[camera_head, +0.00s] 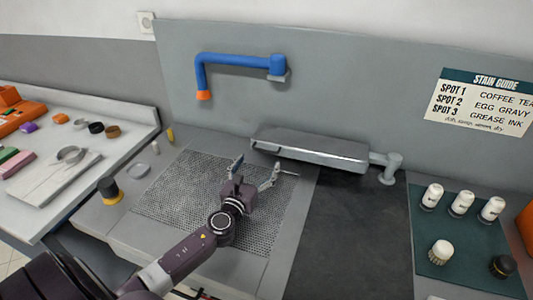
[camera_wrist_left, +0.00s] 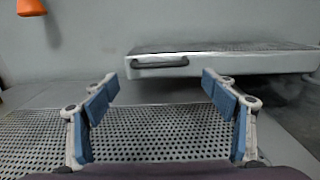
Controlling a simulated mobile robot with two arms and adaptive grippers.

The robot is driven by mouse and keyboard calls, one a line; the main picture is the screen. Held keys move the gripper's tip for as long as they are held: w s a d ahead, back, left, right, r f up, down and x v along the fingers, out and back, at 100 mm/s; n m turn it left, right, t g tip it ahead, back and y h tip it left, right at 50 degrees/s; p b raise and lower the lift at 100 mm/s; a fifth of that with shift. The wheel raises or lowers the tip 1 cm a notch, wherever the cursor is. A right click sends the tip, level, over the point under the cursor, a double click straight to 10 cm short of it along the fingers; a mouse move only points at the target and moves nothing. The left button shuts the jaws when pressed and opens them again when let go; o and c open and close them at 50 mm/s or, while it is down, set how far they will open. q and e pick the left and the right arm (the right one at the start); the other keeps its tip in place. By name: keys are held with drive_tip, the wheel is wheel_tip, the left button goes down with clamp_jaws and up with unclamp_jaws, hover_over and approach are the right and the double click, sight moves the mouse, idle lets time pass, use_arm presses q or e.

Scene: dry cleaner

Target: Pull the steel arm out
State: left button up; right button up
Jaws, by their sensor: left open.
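The steel arm (camera_head: 310,148) is a long grey padded board with a bright metal edge, mounted at its right end on a post (camera_head: 391,168) near the back wall. In the left wrist view the steel arm (camera_wrist_left: 230,62) lies ahead, with a dark handle (camera_wrist_left: 160,63) on its front face near the left end. My left gripper (camera_head: 256,172) is open and empty over the perforated plate, in front of the arm's left end and apart from it. In the left wrist view its fingers (camera_wrist_left: 160,95) are spread below and short of the handle. My right gripper is not in view.
A blue pipe arm with an orange tip (camera_head: 240,61) hangs on the back wall. The perforated plate (camera_head: 180,190) is clear. Right of it lie a dark surface (camera_head: 350,235) and a green mat (camera_head: 455,255) with bottles and brushes. A cluttered side table (camera_head: 75,185) stands left.

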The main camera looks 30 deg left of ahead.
sight(265, 151)
use_arm(q)
drive_tip(key=shift+w+a+r, duration=0.1)
drive_tip(key=shift+w+r, duration=0.1)
drive_tip(key=shift+w, duration=0.25)
drive_tip(key=x, duration=0.5)
drive_tip(key=shift+w+f, duration=0.1)
drive_tip(key=shift+w, duration=0.3)
